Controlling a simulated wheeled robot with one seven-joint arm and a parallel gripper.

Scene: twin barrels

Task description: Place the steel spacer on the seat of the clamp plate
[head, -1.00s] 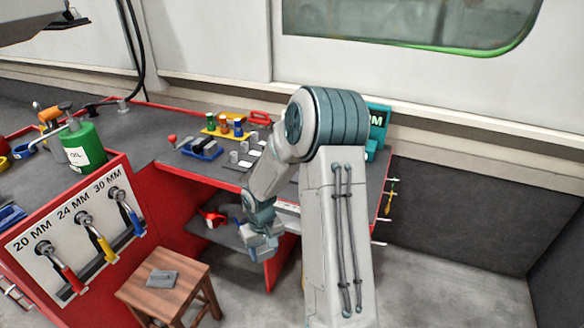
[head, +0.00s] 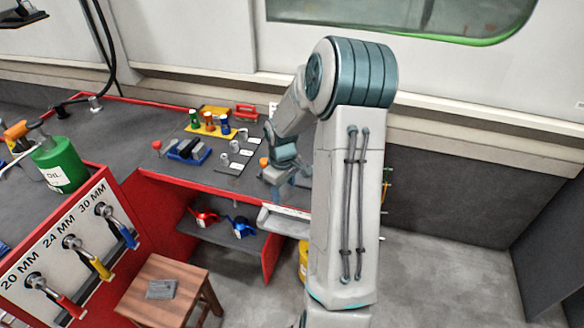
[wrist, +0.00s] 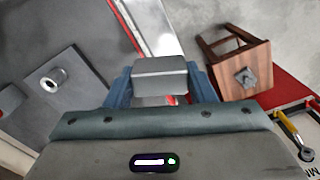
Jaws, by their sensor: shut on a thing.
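My gripper (head: 284,188) is over the front edge of the bench in the head view. In the wrist view its blue fingers (wrist: 163,88) are shut on a grey rectangular block, the steel spacer (wrist: 162,74). The spacer cannot be made out in the head view. A small grey plate (head: 161,289) lies on the wooden stool and also shows in the wrist view (wrist: 245,77), well apart from my gripper. I cannot tell whether it is the clamp plate, and no seat is clearly visible.
The red-edged bench (head: 120,120) carries several small metal cylinders, one (wrist: 53,79) near my gripper. A blue tray (head: 187,151) and yellow rack (head: 213,117) stand farther back. The stool (head: 140,301) is on the floor; red and blue clamps (head: 238,227) lie on the lower shelf.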

